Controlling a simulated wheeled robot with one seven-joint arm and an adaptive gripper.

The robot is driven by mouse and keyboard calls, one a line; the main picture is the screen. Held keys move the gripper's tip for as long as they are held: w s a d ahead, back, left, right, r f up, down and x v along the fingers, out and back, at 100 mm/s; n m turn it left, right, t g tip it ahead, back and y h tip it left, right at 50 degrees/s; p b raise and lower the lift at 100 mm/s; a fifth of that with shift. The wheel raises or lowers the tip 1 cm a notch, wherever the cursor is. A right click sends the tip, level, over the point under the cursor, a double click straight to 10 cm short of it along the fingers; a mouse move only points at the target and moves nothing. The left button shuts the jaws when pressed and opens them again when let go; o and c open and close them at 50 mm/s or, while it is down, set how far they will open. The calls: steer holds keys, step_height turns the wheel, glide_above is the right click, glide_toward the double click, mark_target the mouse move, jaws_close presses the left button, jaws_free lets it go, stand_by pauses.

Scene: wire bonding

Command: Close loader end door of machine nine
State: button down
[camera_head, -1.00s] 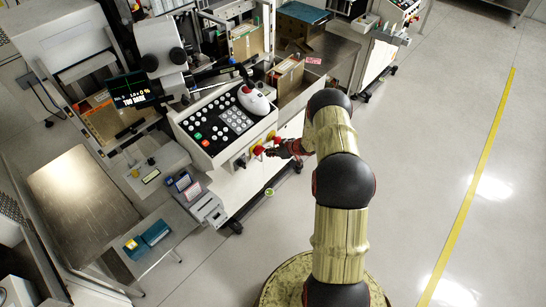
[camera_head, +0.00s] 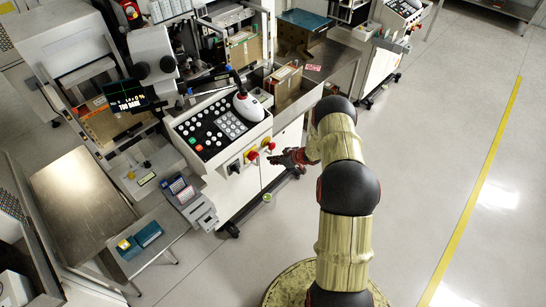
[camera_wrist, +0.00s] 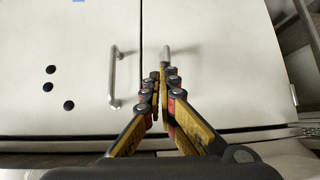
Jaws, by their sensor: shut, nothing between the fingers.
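The wrist view shows the white front of a machine cabinet with two flat doors, the left door (camera_wrist: 75,45) and the right door (camera_wrist: 225,65), meeting at a narrow vertical seam. Both look shut or nearly so. The left door has a vertical bar handle (camera_wrist: 115,75). The right door's handle (camera_wrist: 167,54) is partly hidden behind my fingers. My gripper (camera_wrist: 163,75) is shut and empty, in front of the right door close to its handle; I cannot tell whether it touches. In the head view my gripper (camera_head: 277,158) is beside the machine's front (camera_head: 247,190), below the control panel. No machine number is readable.
The keypad console (camera_head: 220,125) overhangs the doors, with red knobs (camera_head: 252,155) on its front edge close to my gripper. A steel table (camera_head: 75,195) stands at left. Open floor (camera_head: 430,150) lies to the right, crossed by a yellow line (camera_head: 475,190).

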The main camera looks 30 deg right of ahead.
steer(key=p+v, duration=0.3)
steer(key=v, duration=0.6)
steer(key=shift+w, duration=0.25)
steer(key=shift+d+r, duration=0.1)
steer(key=shift+d, duration=0.05)
